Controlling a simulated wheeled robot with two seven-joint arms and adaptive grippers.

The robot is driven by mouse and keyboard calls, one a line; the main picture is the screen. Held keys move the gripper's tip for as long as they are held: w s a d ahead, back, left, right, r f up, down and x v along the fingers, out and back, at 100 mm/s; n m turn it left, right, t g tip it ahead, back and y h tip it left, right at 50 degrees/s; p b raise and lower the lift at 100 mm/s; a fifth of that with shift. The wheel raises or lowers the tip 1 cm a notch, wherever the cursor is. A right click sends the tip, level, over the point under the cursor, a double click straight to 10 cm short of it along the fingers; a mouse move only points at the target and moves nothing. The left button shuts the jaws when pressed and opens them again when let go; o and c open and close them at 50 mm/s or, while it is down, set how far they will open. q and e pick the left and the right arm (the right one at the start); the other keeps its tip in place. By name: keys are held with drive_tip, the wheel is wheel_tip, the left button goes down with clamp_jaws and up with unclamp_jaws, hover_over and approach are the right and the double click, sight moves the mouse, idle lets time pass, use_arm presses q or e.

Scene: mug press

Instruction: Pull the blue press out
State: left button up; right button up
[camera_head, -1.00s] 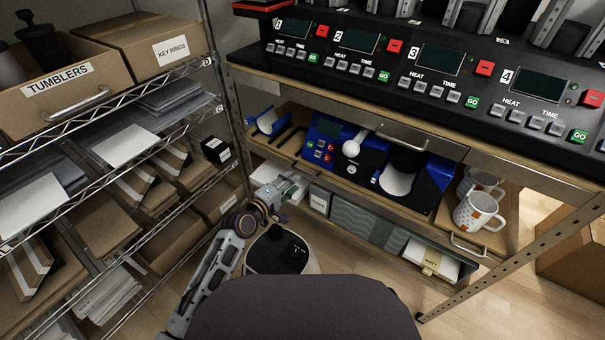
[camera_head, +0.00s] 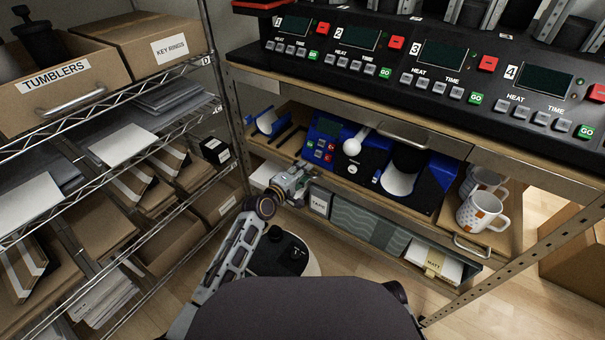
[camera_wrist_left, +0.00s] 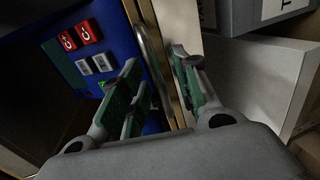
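The blue press (camera_head: 325,130) with a round white knob and a dark cylinder sits on a wooden pull-out shelf under the counter in the head view. Its blue panel with red and grey buttons also shows in the left wrist view (camera_wrist_left: 75,50). My left gripper (camera_head: 299,172) is at the shelf's front left edge. In the left wrist view its green-padded fingers (camera_wrist_left: 157,60) are apart, on either side of a metal bar handle (camera_wrist_left: 151,50) on the wooden front edge. Whether a finger touches the handle is unclear. My right gripper is not in view.
Two mugs (camera_head: 480,212) stand on a wooden tray right of the press. Below are boxes (camera_head: 350,220) on a lower shelf. A wire rack with cardboard boxes (camera_head: 60,85) stands at left. A black control panel (camera_head: 420,70) spans the counter above.

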use_arm(q)
drive_tip(key=shift+c, duration=0.5)
drive_tip(key=c, duration=0.5)
clamp_jaws()
drive_tip(key=shift+f, duration=0.1)
